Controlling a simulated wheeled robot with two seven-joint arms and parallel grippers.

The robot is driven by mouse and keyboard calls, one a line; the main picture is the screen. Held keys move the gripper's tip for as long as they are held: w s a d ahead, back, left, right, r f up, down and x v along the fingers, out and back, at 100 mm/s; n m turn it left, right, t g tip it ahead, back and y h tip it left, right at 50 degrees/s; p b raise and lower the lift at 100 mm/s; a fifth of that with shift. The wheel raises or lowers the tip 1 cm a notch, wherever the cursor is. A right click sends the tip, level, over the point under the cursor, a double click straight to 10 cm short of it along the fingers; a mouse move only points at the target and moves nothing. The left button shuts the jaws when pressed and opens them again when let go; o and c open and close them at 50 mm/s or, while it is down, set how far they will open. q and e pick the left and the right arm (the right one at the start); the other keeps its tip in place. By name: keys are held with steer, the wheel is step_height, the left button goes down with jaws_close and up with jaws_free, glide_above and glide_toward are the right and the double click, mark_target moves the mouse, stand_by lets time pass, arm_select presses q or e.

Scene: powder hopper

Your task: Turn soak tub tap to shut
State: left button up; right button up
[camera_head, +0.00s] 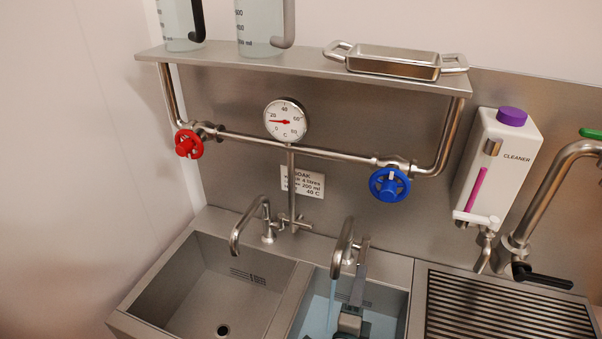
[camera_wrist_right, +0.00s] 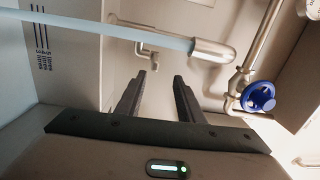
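The soak tub (camera_head: 310,290) is the right-hand basin, with bluish water in it. Its curved steel tap spout (camera_head: 343,238) is running, with a stream of water (camera_head: 332,295) falling into the tub. The spout also shows in the right wrist view (camera_wrist_right: 212,50). My right gripper (camera_head: 363,242) reaches up from the tub, just right of the spout. In the wrist view its two dark fingers (camera_wrist_right: 160,76) are apart with nothing between them. A small steel fitting (camera_wrist_right: 147,50) shows beyond the fingertips. The tap's handle cannot be made out clearly. My left gripper is not in view.
An empty basin (camera_head: 180,290) with another steel tap (camera_head: 265,225) lies left. Above are a red valve wheel (camera_head: 188,144), a blue valve wheel (camera_head: 390,184), a dial (camera_head: 286,121) and a shelf (camera_head: 300,74). A cleaner dispenser (camera_head: 497,165) and grated drainer (camera_head: 500,310) are at right.

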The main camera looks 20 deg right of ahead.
mark_target(361, 261)
steer(key=shift+m+g, duration=0.3)
steer(key=shift+m, duration=0.3)
steer(key=shift+w+d+f, duration=0.1)
steer(key=shift+w+d, duration=0.4)
steer(key=shift+w, duration=0.55)
steer(key=shift+w+d+f, duration=0.15)
steer(key=shift+w+d, duration=0.3)
steer(key=shift+w, duration=0.55)
steer(key=shift+w+d+f, duration=0.1)
steer(key=shift+w+d, duration=0.4)
steer(key=shift+w, duration=0.55)
steer(key=shift+d, duration=0.1)
steer(key=shift+s+d, duration=0.15)
steer(key=shift+s+f, duration=0.1)
steer(key=shift+f, duration=0.05)
